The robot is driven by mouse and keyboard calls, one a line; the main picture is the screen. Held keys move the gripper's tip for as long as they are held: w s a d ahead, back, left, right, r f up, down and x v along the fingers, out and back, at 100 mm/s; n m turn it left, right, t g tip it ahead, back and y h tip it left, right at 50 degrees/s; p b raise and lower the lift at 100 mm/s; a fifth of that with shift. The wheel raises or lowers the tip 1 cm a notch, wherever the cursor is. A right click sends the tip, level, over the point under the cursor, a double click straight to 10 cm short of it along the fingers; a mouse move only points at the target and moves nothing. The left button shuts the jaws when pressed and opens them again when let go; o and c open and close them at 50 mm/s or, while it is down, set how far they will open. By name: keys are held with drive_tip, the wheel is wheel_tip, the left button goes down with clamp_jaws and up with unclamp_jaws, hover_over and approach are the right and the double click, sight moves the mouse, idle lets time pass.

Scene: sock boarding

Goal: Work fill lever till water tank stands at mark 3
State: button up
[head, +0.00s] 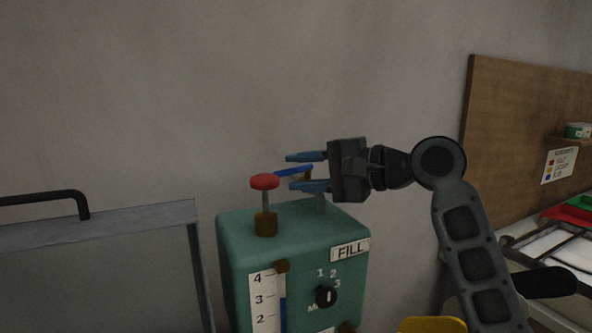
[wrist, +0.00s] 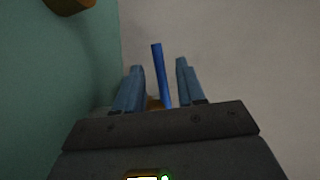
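The green tank unit (head: 235,245) has a FILL label (head: 350,250) on its front. A blue lever (head: 293,171) rises above its top at the right, and a red-capped plunger (head: 265,182) stands left of it. The gauge (head: 258,300) shows marks 4, 3 and 2; its blue column (head: 283,312) tops out at about mark 3. My gripper (head: 290,173) is open, with its fingers on either side of the blue lever. In the wrist view the blue lever (wrist: 161,76) stands between the fingers (wrist: 160,68), with gaps on both sides.
A dial (head: 326,296) with numbers is on the unit's front. A grey-framed panel (head: 110,265) with a dark handle stands at the left. A brown board (head: 515,130) and red and green trays are at the right. The wall is behind.

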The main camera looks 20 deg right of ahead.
drive_tip(key=shift+x, duration=0.8)
drive_tip(key=shift+c, duration=0.5)
clamp_jaws()
